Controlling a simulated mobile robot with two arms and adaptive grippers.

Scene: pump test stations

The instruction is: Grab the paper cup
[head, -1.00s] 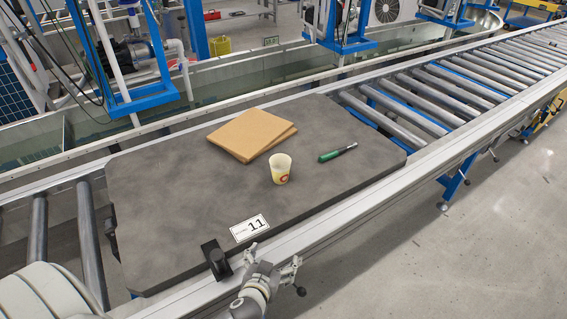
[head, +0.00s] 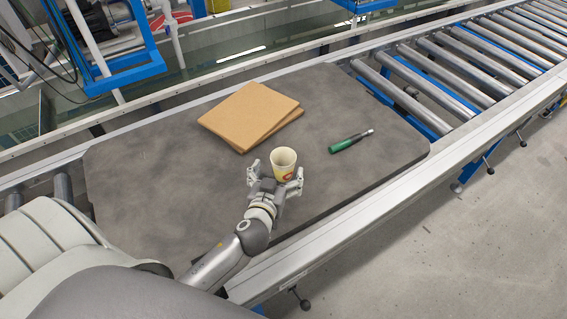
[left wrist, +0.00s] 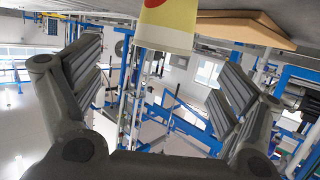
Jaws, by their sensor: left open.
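The paper cup (head: 284,160) is pale yellow with a red mark and stands upright on the dark grey board. My left gripper (head: 275,177) is open at the cup's near side, with one finger to the left of it and one to the right. In the left wrist view the cup (left wrist: 168,24) shows at the top, between the spread fingers of the gripper (left wrist: 158,85) and beyond them. Whether a finger touches it I cannot tell. My right gripper is not in view.
Brown cardboard sheets (head: 250,115) lie behind the cup; they also show in the left wrist view (left wrist: 245,25). A green-handled tool (head: 350,142) lies to the right. The grey board (head: 150,170) rests on a roller conveyor (head: 460,80) with a metal side rail (head: 350,222).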

